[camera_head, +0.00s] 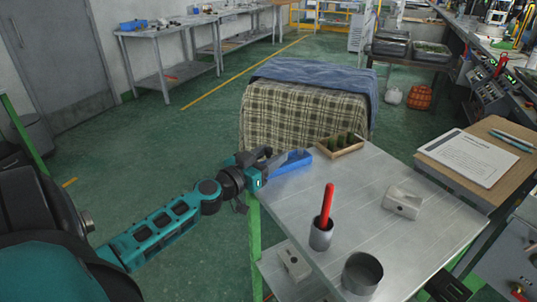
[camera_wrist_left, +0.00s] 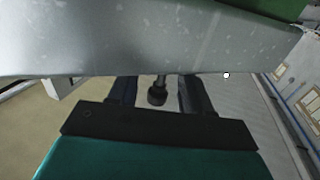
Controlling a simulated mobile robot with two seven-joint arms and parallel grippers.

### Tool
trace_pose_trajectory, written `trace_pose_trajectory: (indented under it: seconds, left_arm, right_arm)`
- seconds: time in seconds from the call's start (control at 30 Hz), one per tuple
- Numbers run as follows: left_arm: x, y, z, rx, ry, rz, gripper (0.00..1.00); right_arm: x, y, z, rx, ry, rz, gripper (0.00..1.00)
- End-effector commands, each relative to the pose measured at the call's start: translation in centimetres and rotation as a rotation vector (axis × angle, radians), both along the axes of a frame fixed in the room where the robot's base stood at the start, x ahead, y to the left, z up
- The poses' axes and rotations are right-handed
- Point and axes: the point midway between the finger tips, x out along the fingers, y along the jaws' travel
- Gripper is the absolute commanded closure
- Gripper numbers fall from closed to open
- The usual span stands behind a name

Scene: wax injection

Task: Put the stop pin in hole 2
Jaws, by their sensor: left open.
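A pale block (camera_head: 403,201) with a small recess lies on the right of the table (camera_head: 360,225). I cannot make out a numbered hole 2. My right gripper is not in view.
A metal cup (camera_head: 321,236) holds a red handle (camera_head: 327,203). An open metal can (camera_head: 362,273) stands at the near edge. A wooden box (camera_head: 339,147) with green pieces sits at the far edge. A paper sheet (camera_head: 467,156) lies on the right-hand board. The table's middle is clear.

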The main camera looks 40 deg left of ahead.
Motion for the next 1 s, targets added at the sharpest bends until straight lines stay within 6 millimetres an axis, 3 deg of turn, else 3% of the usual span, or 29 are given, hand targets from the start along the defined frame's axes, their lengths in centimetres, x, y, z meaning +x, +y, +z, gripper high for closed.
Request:
trace_pose_trajectory:
  seconds: [0.07, 0.53, 1.0]
  left_arm:
    - [0.0, 0.0, 0.0, 0.000, 0.000, 0.000, 0.54]
    - [0.0, 0.0, 0.0, 0.000, 0.000, 0.000, 0.99]
    - [0.0, 0.0, 1.1, 0.003, 0.000, 0.000, 1.00]
  right_arm:
    - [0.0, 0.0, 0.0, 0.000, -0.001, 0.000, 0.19]
    - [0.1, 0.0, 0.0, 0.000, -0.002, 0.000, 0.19]
    - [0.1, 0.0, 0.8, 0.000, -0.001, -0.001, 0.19]
